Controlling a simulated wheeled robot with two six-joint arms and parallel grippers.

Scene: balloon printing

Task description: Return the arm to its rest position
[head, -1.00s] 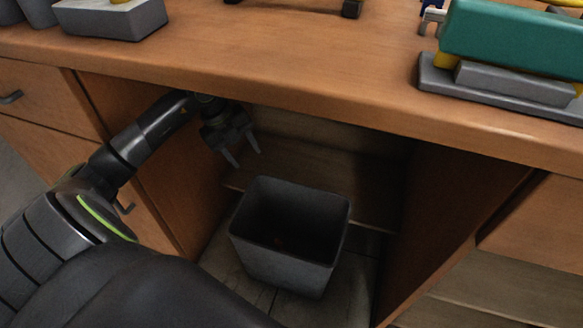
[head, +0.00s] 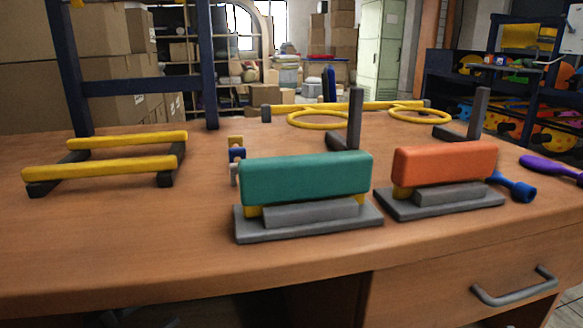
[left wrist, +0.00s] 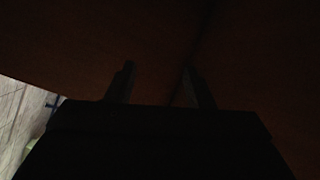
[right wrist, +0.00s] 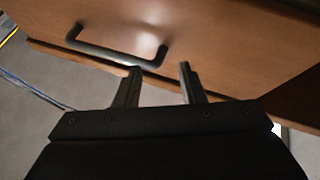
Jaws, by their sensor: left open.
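My left gripper (left wrist: 157,75) shows dark in the left wrist view, its two fingers apart with nothing visible between them. It is in deep shade beside brown wood panels. In the head view only faint dark parts of my left arm show below the desk's front edge. My right gripper (right wrist: 159,72) shows in the right wrist view with its fingers apart and empty. It is in front of a brown drawer front with a dark handle (right wrist: 118,52). I cannot tell whether its fingertips touch the wood.
The wooden desk (head: 120,235) fills the head view. It carries a teal block (head: 305,178) and an orange block (head: 445,163) on grey stands, a yellow-railed rack (head: 110,170), yellow rings (head: 318,119) and a purple tool (head: 550,168). The desk's front left is clear.

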